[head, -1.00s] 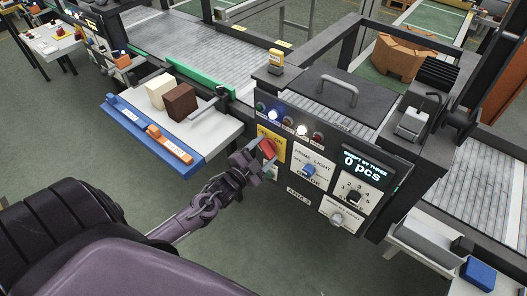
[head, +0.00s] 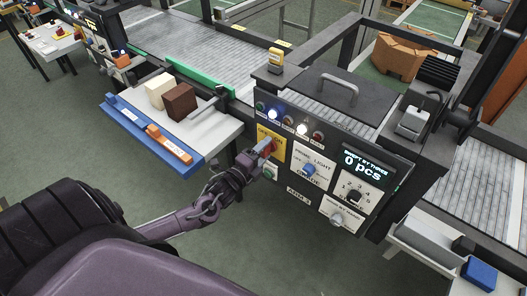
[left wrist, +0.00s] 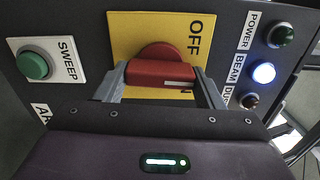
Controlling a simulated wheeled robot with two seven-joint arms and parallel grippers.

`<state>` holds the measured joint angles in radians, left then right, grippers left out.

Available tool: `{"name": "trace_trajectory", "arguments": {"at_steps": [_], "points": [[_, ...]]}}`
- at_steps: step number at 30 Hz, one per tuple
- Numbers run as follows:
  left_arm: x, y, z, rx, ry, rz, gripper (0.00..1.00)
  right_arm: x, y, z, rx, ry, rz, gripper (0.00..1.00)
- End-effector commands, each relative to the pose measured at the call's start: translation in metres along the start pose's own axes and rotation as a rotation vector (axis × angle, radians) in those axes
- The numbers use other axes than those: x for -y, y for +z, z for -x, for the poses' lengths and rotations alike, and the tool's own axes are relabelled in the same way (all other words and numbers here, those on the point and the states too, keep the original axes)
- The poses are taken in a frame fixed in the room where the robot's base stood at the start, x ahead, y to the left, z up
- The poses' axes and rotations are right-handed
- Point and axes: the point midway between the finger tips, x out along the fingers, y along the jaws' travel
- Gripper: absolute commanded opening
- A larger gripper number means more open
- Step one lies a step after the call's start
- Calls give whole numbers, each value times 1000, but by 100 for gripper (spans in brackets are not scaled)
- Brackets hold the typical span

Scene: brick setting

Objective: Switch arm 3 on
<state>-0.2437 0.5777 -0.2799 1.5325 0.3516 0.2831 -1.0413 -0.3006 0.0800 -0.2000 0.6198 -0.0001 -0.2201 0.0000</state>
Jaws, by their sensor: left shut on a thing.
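The red switch handle (head: 266,146) sits on a yellow plate (head: 277,151) on the dark control panel, above the label ARM 3 (head: 299,197). In the left wrist view the handle (left wrist: 160,74) lies level across the picture, with a white mark at its right end. The word OFF (left wrist: 195,38) shows above its right side; the ON lettering is mostly hidden behind the handle and a finger. My left gripper (head: 260,152) is shut on the handle, one finger at each side in the left wrist view. My right gripper is not in view.
A green SWEEP button (left wrist: 34,65) sits beside the plate. The BEAM lamp (left wrist: 264,73) glows blue; POWER (left wrist: 283,36) looks dark. A blue prime light knob (head: 309,169) is to the right. A white shelf (head: 222,128) with two blocks stands at left.

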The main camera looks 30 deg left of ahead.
Motion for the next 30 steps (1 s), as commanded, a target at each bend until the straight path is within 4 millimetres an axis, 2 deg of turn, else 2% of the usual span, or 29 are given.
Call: {"name": "trace_trajectory", "arguments": {"at_steps": [18,30], "points": [[-2,0,0,-2,3,-543,39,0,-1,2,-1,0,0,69],[-3,0,1,-2,3,-717,39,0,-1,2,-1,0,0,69]]}}
